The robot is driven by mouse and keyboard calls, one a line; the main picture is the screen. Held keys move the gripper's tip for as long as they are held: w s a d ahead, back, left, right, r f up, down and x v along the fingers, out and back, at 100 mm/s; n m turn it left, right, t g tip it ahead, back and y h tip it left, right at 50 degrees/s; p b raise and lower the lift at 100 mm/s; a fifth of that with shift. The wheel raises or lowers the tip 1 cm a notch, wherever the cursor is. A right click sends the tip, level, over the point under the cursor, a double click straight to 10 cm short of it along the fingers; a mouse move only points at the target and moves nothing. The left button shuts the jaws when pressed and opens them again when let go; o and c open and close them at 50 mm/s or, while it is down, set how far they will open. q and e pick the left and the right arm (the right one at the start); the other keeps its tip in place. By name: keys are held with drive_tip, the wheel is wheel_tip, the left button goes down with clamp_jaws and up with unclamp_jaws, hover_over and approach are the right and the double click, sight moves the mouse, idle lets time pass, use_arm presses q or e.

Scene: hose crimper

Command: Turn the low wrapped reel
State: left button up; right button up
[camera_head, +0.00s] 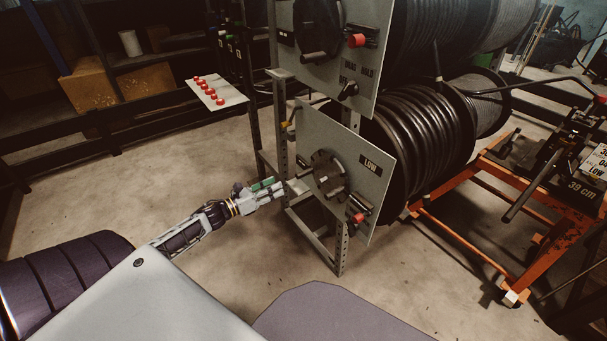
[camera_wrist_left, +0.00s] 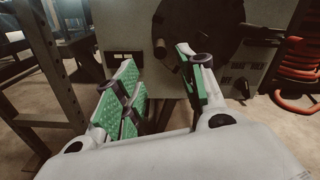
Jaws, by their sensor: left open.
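The low reel (camera_head: 415,135), wrapped in black hose, sits behind a grey panel (camera_head: 375,190) marked LOW. A dark round crank disc (camera_head: 328,170) is on that panel; the left wrist view shows a dark disc (camera_wrist_left: 210,35) on a grey panel ahead. My left gripper (camera_head: 284,188) is at the panel's left edge, close to the disc in the picture. In the left wrist view its green-padded fingers (camera_wrist_left: 158,72) are spread, with the panel and disc beyond them. I cannot tell whether anything touches the fingers. My right gripper is out of view.
A red knob (camera_head: 359,218) is low on the LOW panel. An upper reel (camera_head: 450,35) and its panel (camera_head: 305,65) are above. The steel frame post (camera_head: 341,250) stands below. An orange cart (camera_head: 455,240) is right. A white board with red buttons (camera_head: 215,95) is left.

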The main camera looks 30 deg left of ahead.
sight(297, 176)
use_arm(q)
drive_tip(key=b+x, duration=0.1)
drive_tip(key=x, duration=0.4)
drive_tip(key=shift+w+d, duration=0.15)
drive_tip(key=shift+w, duration=0.15)
drive_tip(key=shift+w+d+b, duration=0.2)
drive_tip(key=shift+w+b, duration=0.2)
drive_tip(key=shift+w, duration=0.15)
drive_tip(key=shift+x, duration=0.9)
drive_tip(key=shift+b+x, duration=0.6)
drive_tip(key=shift+x, duration=0.55)
drive_tip(key=shift+w+d, duration=0.25)
drive_tip(key=shift+w, duration=0.25)
drive_tip(key=shift+w+d+b, duration=0.25)
drive_tip(key=shift+w+b, duration=0.05)
drive_tip(key=shift+w, duration=0.35)
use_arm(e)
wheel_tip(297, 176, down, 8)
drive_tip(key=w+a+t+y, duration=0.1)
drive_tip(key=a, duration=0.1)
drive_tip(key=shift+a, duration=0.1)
